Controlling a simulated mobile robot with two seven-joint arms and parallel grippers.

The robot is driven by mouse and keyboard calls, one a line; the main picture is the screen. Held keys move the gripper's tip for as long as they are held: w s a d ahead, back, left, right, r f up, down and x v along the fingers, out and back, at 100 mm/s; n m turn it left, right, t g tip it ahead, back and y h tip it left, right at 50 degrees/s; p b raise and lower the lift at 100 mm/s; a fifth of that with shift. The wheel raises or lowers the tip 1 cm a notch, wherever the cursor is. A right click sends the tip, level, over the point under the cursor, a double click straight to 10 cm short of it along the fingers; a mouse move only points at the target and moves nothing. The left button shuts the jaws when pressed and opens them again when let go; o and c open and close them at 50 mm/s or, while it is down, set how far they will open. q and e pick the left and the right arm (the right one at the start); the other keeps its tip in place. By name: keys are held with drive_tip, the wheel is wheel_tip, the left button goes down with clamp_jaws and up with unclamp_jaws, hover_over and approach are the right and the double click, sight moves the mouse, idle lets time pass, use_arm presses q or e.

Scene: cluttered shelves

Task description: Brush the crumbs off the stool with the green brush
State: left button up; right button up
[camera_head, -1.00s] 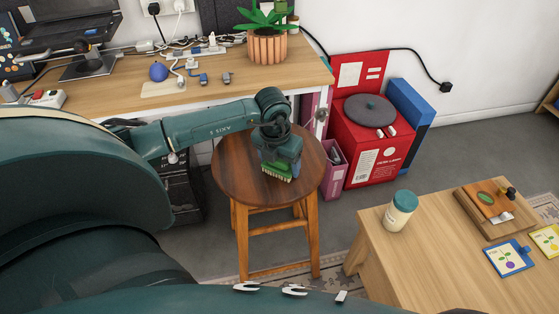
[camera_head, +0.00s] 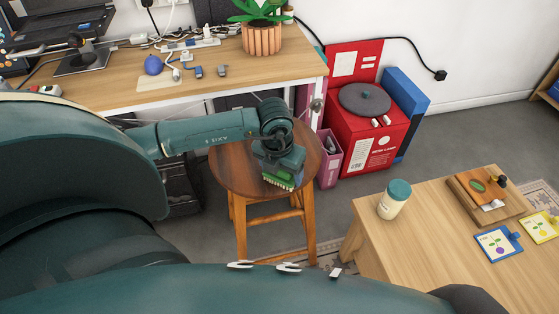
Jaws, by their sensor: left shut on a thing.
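The round wooden stool (camera_head: 228,178) stands on the floor in front of the desk. My left gripper (camera_head: 280,167) is over the right part of its seat, shut on the green brush (camera_head: 279,181). The brush's pale bristles point down at the seat, touching or very close to it. I cannot make out any crumbs on the visible part of the seat; my arm and gripper hide the back and part of the right side. My right gripper is not in view.
The desk (camera_head: 130,93) behind holds a potted plant (camera_head: 262,38), cables and a blue ball-like object (camera_head: 154,65). A red box (camera_head: 368,140) stands right of the stool. A low wooden table (camera_head: 395,250) with a jar (camera_head: 394,199) is at front right.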

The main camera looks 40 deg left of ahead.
use_arm(q)
drive_tip(key=shift+s+d+f, duration=0.15)
drive_tip(key=shift+s+d, duration=0.2)
drive_tip(key=shift+s, duration=0.05)
drive_tip(key=shift+w+a+r+p, duration=0.1)
drive_tip(key=shift+w+r+p, duration=0.05)
drive_tip(key=shift+r+p, duration=3)
